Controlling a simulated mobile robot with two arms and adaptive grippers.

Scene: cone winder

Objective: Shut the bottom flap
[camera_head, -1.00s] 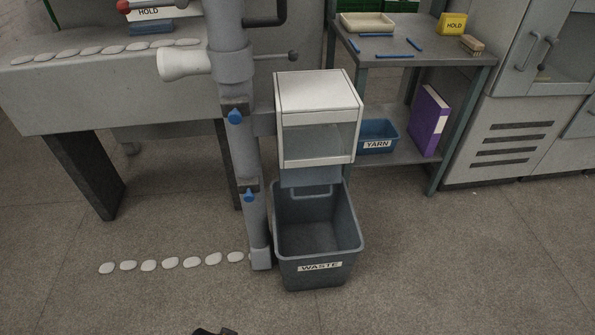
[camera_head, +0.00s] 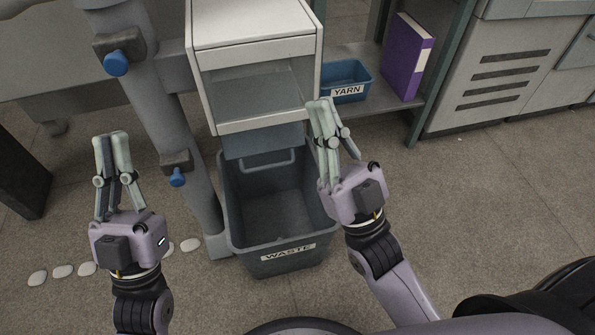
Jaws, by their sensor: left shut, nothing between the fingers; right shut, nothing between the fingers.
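A white box (camera_head: 256,27) with a clear front window (camera_head: 262,92) is mounted on the grey post. Below it a blue-grey flap (camera_head: 265,141) hangs down, with a bar handle (camera_head: 268,163) at its lower edge, just over the open waste bin (camera_head: 284,262). The flap appears open. My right gripper (camera_head: 322,106) is shut and empty, in front of the box's lower right corner in the picture; whether it touches cannot be told. My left gripper (camera_head: 113,140) is shut and empty, left of the post and apart from the flap.
A blue yarn bin (camera_head: 345,76) and purple binder (camera_head: 407,58) stand on the shelf at right. White oval pieces lie on the floor at left.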

